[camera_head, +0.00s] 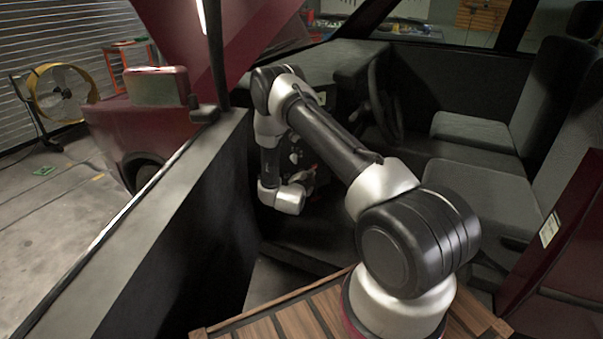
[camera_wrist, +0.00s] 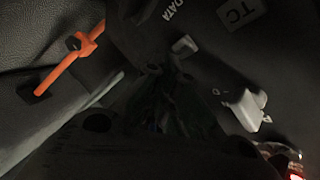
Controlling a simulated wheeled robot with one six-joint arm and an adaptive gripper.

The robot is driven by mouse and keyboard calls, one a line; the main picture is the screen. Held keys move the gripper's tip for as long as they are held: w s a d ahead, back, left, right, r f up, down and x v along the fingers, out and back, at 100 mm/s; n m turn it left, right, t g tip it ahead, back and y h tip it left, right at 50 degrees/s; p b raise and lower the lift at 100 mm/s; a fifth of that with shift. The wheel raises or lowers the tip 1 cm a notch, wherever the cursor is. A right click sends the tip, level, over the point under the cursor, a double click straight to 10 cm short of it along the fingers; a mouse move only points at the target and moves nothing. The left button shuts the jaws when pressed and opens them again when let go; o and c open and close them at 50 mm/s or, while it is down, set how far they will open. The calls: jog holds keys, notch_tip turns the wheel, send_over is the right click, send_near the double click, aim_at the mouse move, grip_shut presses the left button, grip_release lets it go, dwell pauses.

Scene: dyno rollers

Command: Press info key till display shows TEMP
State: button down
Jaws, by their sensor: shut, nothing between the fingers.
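My gripper (camera_wrist: 167,78) is dark against a dark panel in the wrist view. Its fingers are shut and hold nothing. Near the fingertips is a dark surface (camera_wrist: 215,60) with white "DATA" lettering and a pale "TC" label. I cannot make out an info key or a readable display in either view. In the head view my arm reaches into the vehicle cabin, and my gripper is mostly hidden in the dark footwell beside the arm. Whether the gripper touches anything cannot be told.
An orange lever-like part (camera_wrist: 72,60) lies left of the gripper in the wrist view. A pale connector (camera_wrist: 245,108) and a glowing red light (camera_wrist: 295,176) are on the right. The steering wheel (camera_head: 385,95), seats (camera_head: 475,130) and open door (camera_head: 205,205) surround my arm.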

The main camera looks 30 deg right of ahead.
jog(key=shift+w, duration=0.35)
jog(key=shift+w, duration=0.4)
dwell(0.5)
dwell(0.3)
jog(key=shift+s, duration=0.8)
jog(key=shift+s, duration=0.1)
jog(key=shift+s+d, duration=0.15)
jog(key=shift+s, duration=2.25)
